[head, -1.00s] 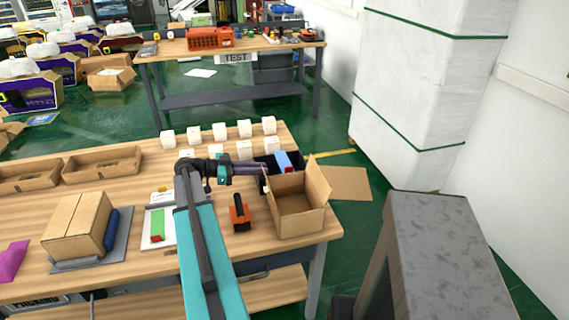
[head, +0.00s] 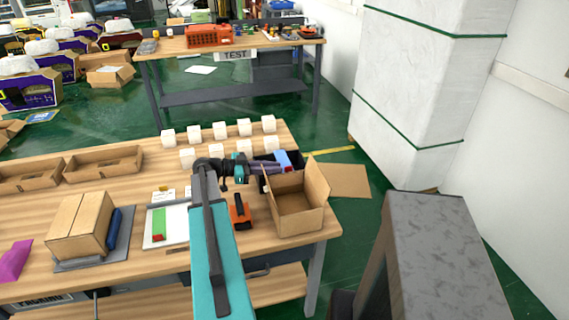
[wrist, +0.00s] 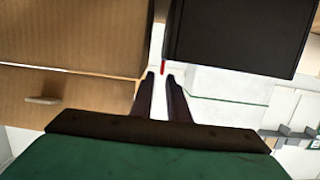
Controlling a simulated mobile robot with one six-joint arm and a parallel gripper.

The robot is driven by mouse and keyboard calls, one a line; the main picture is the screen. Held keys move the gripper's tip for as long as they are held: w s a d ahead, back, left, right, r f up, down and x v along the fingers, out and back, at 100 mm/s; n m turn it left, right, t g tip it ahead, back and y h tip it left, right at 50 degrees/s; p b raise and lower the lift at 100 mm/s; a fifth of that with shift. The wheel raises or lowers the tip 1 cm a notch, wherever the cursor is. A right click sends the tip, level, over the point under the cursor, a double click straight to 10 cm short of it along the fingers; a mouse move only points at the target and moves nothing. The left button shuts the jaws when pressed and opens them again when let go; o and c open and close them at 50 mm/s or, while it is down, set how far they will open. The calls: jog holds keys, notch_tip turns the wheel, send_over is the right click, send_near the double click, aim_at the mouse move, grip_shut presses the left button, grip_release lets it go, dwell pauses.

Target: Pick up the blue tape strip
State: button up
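The blue tape strip (head: 283,158) stands at the black holder (head: 266,156) at the right end of the table, behind the open cardboard box. A small red end (head: 288,169) shows below the blue. My gripper (head: 284,168) reaches from the left to the strip's front, its dark fingers close to the red end; contact cannot be told. In the wrist view, the two fingers (wrist: 161,76) stand apart with a gap between them. A small red piece (wrist: 163,68) shows just past the tips. The blue part is not visible there.
The open cardboard box (head: 298,220) stands close in front of my gripper. Several white boxes (head: 245,127) stand behind it. An orange-and-black tool (head: 240,212) lies left of the box. A green strip (head: 158,222) lies on a white pad further left.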

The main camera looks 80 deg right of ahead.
aim_at(284, 166)
jog(key=shift+s+d+r+p, duration=0.1)
jog(key=shift+s+d+p, duration=0.4)
jog(key=shift+s, duration=0.2)
jog(key=shift+p+x, duration=0.55)
jog(key=shift+x, duration=0.8)
grip_shut()
jog(key=shift+b, duration=0.65)
jog(key=f+b+v, duration=0.1)
jog(key=b+v, duration=0.1)
jog(key=v, duration=0.7)
jog(key=f+b+v, duration=0.2)
jog(key=b+v, duration=0.1)
jog(key=v, duration=0.5)
jog(key=shift+w+a, duration=0.35)
jog(key=shift+w, duration=0.3)
